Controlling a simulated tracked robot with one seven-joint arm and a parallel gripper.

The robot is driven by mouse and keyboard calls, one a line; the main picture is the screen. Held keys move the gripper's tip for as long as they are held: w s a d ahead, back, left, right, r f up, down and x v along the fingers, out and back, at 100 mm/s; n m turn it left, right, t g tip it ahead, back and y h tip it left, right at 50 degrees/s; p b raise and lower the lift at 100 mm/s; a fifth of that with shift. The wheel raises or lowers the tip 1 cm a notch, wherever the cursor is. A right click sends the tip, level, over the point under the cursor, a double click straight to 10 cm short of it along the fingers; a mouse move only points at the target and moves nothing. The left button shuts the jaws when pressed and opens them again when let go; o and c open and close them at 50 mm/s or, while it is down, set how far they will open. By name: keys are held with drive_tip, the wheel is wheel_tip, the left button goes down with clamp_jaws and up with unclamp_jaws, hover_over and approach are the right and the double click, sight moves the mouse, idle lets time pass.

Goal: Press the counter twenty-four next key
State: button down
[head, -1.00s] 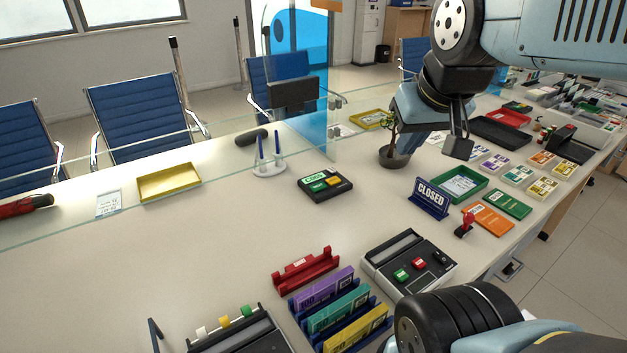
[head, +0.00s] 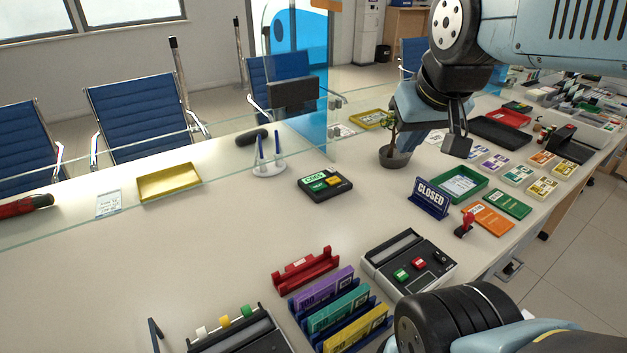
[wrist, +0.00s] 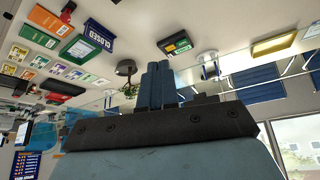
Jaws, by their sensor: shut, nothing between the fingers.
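A small black key box (head: 325,184) lies on the counter, left of the closed sign. Its top has a green and white label, a green key and a yellow key; the print is too small to read surely. It also shows in the wrist view (wrist: 175,44), upside down, beyond my fingers. My gripper (head: 457,143) is shut and empty. It hangs above the counter to the right of the box, well apart from it. In the wrist view, the shut fingers (wrist: 158,84) stand side by side and touch nothing.
A plant pot (head: 396,157) stands between the box and my gripper. The closed sign (head: 429,198) and a green tray (head: 440,190) are to the right. A pen stand (head: 269,170) and glass screen are behind the box. Bare counter lies in front of it.

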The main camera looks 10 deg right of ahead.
drive_tip(key=w+d+f+n+t+h, duration=0.1)
drive_tip(key=w+d+f+n+h, duration=0.15)
drive_tip(key=w, duration=1.05)
drive_tip(key=n+t+y, duration=0.1)
drive_tip(key=n+y, duration=0.7)
drive_tip(key=n, duration=0.5)
hover_over(320, 187)
wheel_tip(320, 187, down, 20)
drive_tip(key=shift+f, duration=0.25)
drive_tip(key=shift+f, duration=0.1)
drive_tip(key=shift+f, duration=4.3)
